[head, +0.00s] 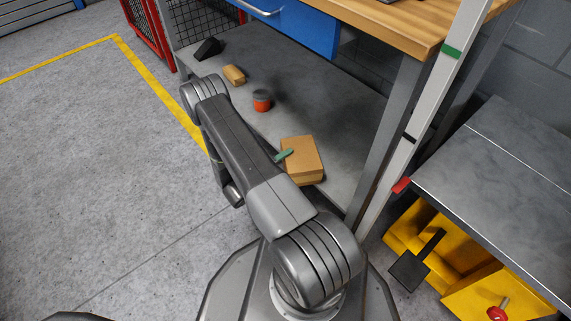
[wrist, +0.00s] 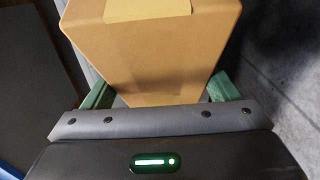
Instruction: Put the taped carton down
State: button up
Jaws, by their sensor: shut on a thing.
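The taped carton (head: 302,157) is a tan box at the front right of the grey lower shelf (head: 338,125) of the workbench. In the wrist view the carton (wrist: 155,55) fills the space between my jaws, with a paler strip of tape (wrist: 146,9) on it. My gripper (wrist: 161,92) is shut on the carton, a green finger on each side. In the head view one green finger of my gripper (head: 285,155) shows at the carton's left side. The carton's underside is hidden, so I cannot tell whether it touches the shelf.
An orange-and-grey pot (head: 262,100), a small tan block (head: 234,75) and a black wedge-shaped thing (head: 208,48) stand farther back on the shelf. A bench leg (head: 388,135) rises to the right. Yellow bins (head: 425,235) sit under the right-hand table. Bare shelf lies behind the carton.

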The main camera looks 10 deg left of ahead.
jog(key=shift+f, duration=0.1)
jog(key=o, duration=1.4)
